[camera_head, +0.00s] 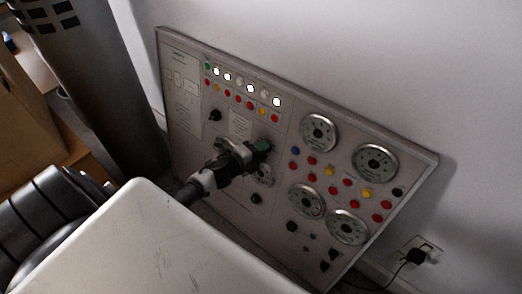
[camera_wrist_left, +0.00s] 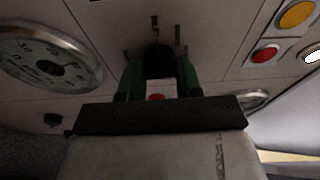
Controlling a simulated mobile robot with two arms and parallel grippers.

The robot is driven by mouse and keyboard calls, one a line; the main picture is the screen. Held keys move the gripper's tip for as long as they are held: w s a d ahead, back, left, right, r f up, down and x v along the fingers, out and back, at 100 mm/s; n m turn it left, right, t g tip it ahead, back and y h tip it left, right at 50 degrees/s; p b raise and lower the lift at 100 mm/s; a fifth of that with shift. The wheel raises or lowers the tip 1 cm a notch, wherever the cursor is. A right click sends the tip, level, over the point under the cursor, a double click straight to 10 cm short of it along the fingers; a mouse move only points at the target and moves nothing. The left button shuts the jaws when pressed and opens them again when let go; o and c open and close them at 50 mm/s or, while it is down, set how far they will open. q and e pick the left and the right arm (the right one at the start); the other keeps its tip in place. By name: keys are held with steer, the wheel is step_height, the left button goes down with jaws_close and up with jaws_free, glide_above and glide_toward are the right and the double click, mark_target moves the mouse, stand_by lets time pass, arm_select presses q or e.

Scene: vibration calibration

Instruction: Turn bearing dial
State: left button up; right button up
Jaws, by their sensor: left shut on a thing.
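A grey control panel (camera_head: 292,112) stands against the wall. My left gripper (camera_head: 260,147) reaches its middle from the left; the arm is dark and white, the fingers green. In the left wrist view, the green fingers (camera_wrist_left: 158,76) are shut on a black dial knob (camera_wrist_left: 158,57) on the panel face, one finger on each side. Tick marks show just beyond the knob. In the head view my gripper hides the knob, so its setting cannot be read. My right gripper is in neither view.
Round gauges (camera_head: 319,132) fill the panel's right half, with red, yellow and blue buttons (camera_head: 349,182) between them. A row of lit white lamps (camera_head: 251,88) runs along the top left. A plugged wall socket (camera_head: 417,252) is at lower right. A cardboard box (camera_head: 28,115) stands at left.

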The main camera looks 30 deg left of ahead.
arm_select(q)
steer(key=o, duration=0.9)
steer(key=p+v, duration=0.1)
steer(key=v, duration=1)
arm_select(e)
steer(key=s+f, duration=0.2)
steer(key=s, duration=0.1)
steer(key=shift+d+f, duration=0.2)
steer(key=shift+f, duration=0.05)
arm_select(q)
steer(key=shift+w, duration=0.1)
